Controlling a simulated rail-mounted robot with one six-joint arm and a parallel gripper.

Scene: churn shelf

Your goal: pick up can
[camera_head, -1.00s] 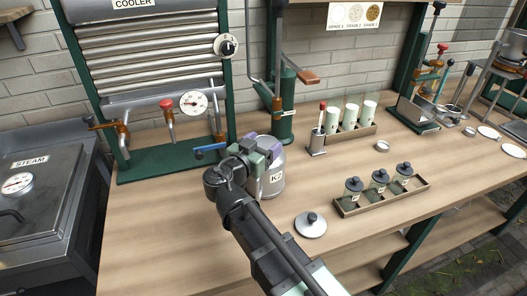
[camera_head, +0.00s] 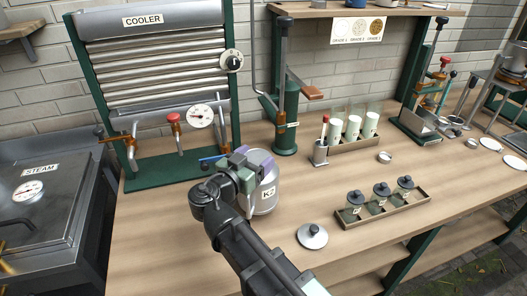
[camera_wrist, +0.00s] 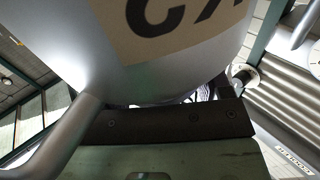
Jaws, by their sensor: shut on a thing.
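The can (camera_head: 264,199) is a grey metal vessel with a label reading K2, upright at the middle of the bench in the head view. My gripper (camera_head: 246,171) is at its upper left side and shut on it. The can also fills the top of the wrist view (camera_wrist: 200,60), with its label upside down and close to the camera. A grey curved handle shows at the lower left there. The fingertips are mostly hidden. I cannot tell whether the can's base touches the bench.
A tray of jars (camera_head: 421,193) stands further right. The cooler (camera_head: 152,80) with taps is behind left, and a green hand press (camera_head: 287,120) is behind. Bare bench (camera_head: 165,230) lies to the left.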

